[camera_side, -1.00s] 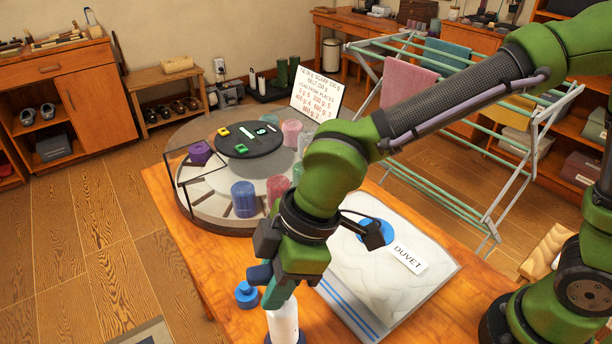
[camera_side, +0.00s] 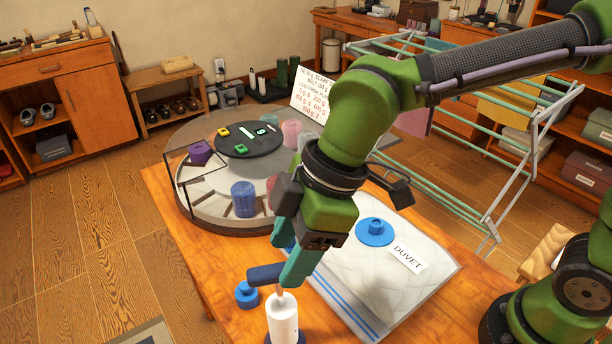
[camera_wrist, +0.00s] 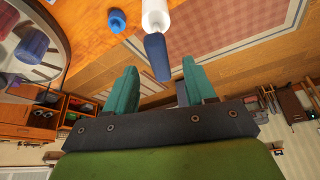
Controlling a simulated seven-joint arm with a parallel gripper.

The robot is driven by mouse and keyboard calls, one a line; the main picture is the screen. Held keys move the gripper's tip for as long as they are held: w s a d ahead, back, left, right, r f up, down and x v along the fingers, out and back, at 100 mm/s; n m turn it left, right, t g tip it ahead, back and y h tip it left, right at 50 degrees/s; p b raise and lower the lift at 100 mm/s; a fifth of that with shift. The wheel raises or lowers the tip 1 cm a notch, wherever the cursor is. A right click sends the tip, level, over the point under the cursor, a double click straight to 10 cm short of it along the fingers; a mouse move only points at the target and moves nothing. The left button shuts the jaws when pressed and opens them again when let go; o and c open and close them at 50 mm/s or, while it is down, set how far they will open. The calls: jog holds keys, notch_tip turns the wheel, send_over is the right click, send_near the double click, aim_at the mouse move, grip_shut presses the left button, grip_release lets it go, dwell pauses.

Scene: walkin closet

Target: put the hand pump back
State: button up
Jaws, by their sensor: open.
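The hand pump has a white body (camera_side: 283,318) and a dark blue handle (camera_side: 266,274). It stands upright at the table's front edge, in what looks like a dark blue base (camera_side: 300,338), partly cut off by the frame. In the wrist view, the white body (camera_wrist: 155,17) and blue handle (camera_wrist: 157,56) show ahead of my gripper. My gripper (camera_side: 288,262) is open, with teal fingers just above and right of the pump. In the wrist view, the handle's end lies near the gap between the fingers (camera_wrist: 160,72). I cannot tell whether a finger touches it.
A blue cap (camera_side: 247,295) sits on the table left of the pump. The duvet bag (camera_side: 400,285) with its blue valve (camera_side: 375,232) lies to the right. A round turntable (camera_side: 215,205) with coloured containers is behind. A drying rack (camera_side: 520,165) stands beyond the table.

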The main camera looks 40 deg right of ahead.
jog(key=v, duration=0.5)
jog(key=shift+d, duration=0.1)
jog(key=s+d+f+m+t+h, duration=0.1)
jog(key=d+m+t, duration=0.1)
jog(key=d+m, duration=0.7)
jog(key=s+d+f+m+t+h, duration=0.1)
jog(key=d+m, duration=0.7)
jog(key=d, duration=0.9)
jog(key=f+t, duration=0.1)
jog(key=t, duration=0.1)
jog(key=shift+m+t, duration=0.3)
jog(key=shift+m, duration=0.1)
